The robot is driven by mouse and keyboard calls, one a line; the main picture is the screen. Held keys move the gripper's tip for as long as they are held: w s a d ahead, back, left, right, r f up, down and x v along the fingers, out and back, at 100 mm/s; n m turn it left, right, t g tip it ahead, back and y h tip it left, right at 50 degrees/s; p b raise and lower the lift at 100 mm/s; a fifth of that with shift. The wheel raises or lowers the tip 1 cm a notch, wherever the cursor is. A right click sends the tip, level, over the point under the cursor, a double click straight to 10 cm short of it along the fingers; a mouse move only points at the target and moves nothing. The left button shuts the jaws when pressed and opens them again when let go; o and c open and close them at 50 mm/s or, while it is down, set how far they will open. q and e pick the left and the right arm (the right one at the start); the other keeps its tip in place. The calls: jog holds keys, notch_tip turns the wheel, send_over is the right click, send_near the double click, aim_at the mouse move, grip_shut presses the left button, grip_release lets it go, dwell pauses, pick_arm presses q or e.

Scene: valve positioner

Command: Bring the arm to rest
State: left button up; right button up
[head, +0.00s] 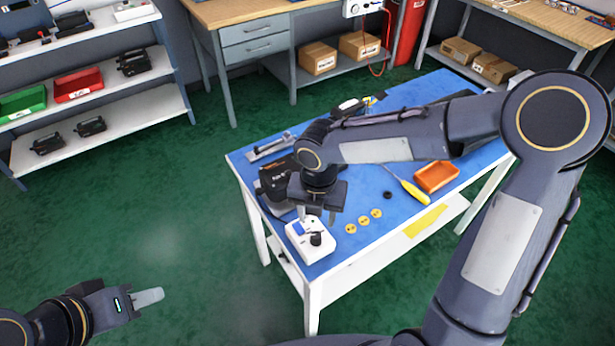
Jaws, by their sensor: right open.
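My right arm reaches over the blue-topped workbench (405,97) from the right. Its gripper (317,213) points down, open, just above or behind a white box with a dark knob (312,240) near the bench's front left corner. I cannot tell whether they touch. A black device (277,180), probably the valve positioner, sits behind the gripper and is partly hidden by it. My left gripper (148,298) is low at the bottom left, over the green floor and away from the bench. Its fingers overlap in view, so its opening is unclear.
The bench also holds several yellow discs (363,220), a yellow-handled screwdriver (413,192), an orange tray (437,177) and a small black ring (387,195). Shelves with green (22,102) and red bins (78,85) stand at left. The floor between shelves and bench is clear.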

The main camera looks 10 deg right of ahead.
jog(key=s+d+r+m+t+y, duration=0.1)
jog(key=s+m, duration=0.4)
jog(key=m, duration=0.6)
jog(key=s+d+r+m+t+y, duration=0.1)
jog(key=s+d+r+m, duration=0.4)
jog(key=m, duration=0.6)
jog(key=s+d+r+m+t+y, duration=0.1)
jog(key=s+d+r+m+t, duration=0.2)
jog(key=s+m, duration=0.3)
jog(key=m, duration=0.4)
jog(key=shift+r+m+t+y, duration=0.3)
jog(key=shift+r+m+y, duration=0.1)
